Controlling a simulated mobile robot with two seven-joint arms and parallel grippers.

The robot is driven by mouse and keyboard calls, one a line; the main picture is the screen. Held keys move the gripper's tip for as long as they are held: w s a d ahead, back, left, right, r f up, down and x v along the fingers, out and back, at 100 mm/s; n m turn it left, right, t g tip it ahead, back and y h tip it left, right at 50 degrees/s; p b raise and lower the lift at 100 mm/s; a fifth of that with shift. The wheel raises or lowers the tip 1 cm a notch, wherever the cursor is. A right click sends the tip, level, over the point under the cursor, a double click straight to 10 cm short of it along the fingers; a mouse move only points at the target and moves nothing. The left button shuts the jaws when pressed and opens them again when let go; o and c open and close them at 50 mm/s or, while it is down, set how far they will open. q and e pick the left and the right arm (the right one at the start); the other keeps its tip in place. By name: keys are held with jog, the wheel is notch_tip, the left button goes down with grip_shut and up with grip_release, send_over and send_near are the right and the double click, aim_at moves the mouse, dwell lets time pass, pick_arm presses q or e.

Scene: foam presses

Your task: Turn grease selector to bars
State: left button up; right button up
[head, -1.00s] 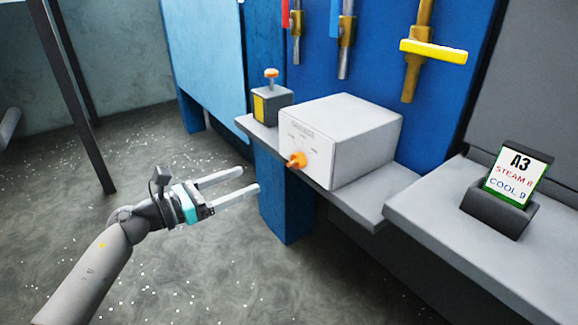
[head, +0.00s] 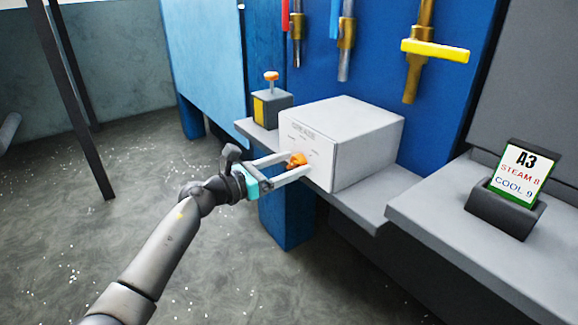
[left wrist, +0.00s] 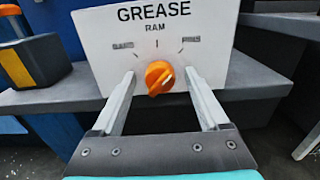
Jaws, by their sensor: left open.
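The grease selector is a white box (head: 350,140) on a grey shelf, with an orange knob (head: 297,159) on its front. In the left wrist view the panel (left wrist: 108,60) reads GREASE, with RAM above the knob (left wrist: 160,77). The side labels are too blurred to read surely. A pale mark on the knob appears to slant toward the upper right. My left gripper (head: 299,161) is open, its fingers on either side of the knob, with gaps showing in the left wrist view (left wrist: 160,73). My right gripper is out of view.
A dark box with a yellow face and orange button (head: 271,105) stands left of the selector. Valve pipes, one with a yellow handle (head: 434,50), hang behind. A card reading A3, STEAM 8, COOL 9 (head: 519,173) stands on the right ledge (head: 425,215).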

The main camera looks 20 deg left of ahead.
pick_arm(q)
jog(key=shift+c, duration=0.3)
grip_shut()
dwell(0.4)
